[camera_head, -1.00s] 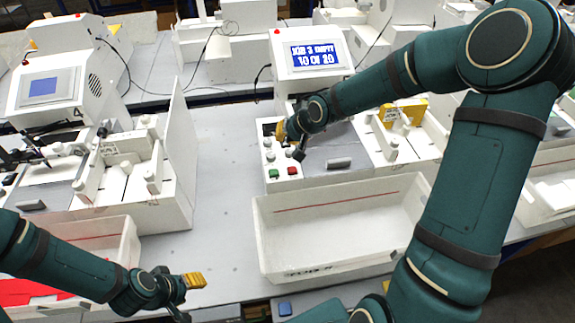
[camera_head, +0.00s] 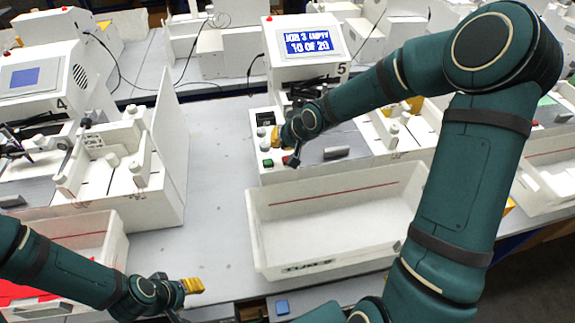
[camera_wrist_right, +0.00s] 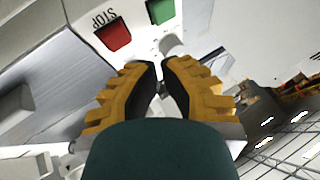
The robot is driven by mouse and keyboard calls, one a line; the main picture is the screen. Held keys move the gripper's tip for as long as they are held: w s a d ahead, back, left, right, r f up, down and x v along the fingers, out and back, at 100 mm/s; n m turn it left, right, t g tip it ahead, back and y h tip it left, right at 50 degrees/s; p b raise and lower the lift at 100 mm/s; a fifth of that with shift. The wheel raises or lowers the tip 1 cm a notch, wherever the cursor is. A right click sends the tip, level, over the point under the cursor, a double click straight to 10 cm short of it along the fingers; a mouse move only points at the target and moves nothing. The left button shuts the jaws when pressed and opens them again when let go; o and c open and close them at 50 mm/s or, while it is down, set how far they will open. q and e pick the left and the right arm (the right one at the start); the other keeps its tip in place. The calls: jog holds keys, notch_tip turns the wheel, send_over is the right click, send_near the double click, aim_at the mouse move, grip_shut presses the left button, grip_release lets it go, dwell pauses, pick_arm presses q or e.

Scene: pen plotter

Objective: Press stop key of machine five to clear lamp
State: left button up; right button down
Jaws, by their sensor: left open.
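Machine five (camera_head: 283,65) has a blue screen (camera_head: 308,41) reading "JOB 3 EMPTY 10 OF 20". A small red lamp (camera_head: 269,18) sits on its top left corner; I cannot tell if it is lit. The red stop key (camera_head: 289,160) is on the key panel, right of a green key (camera_head: 267,163). The wrist view shows the red key (camera_wrist_right: 113,36) labelled STOP, ahead and left of my right gripper (camera_wrist_right: 161,72), with a visible gap. That gripper's fingertips are together and empty, above the panel (camera_head: 277,138). My left gripper (camera_head: 193,285) is open and empty at the lower left.
A white bin (camera_head: 330,264) stands in front of machine five. Machine four (camera_head: 40,85) is to the left, with another bin (camera_head: 118,245) before it. A grey knob-like block (camera_head: 336,152) lies right of the keys. Bare table (camera_head: 215,150) separates the machines.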

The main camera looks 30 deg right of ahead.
pick_arm(q)
jog(key=shift+f+b, duration=0.45)
jog(key=shift+f, duration=0.5)
pick_arm(e)
jog(key=shift+f, duration=0.95)
pick_arm(q)
jog(key=shift+f+b, duration=0.35)
jog(key=shift+b, duration=0.05)
pick_arm(e)
jog(key=shift+f, duration=0.4)
pick_arm(q)
jog(key=shift+f+b, duration=0.35)
pick_arm(e)
jog(key=shift+f, duration=0.45)
pick_arm(q)
jog(key=shift+r+p, duration=0.75)
pick_arm(e)
jog(key=shift+r, duration=0.9)
pick_arm(q)
notch_tip(320, 180, up, 4)
jog(key=p, duration=0.4)
pick_arm(e)
notch_tip(320, 180, up, 5)
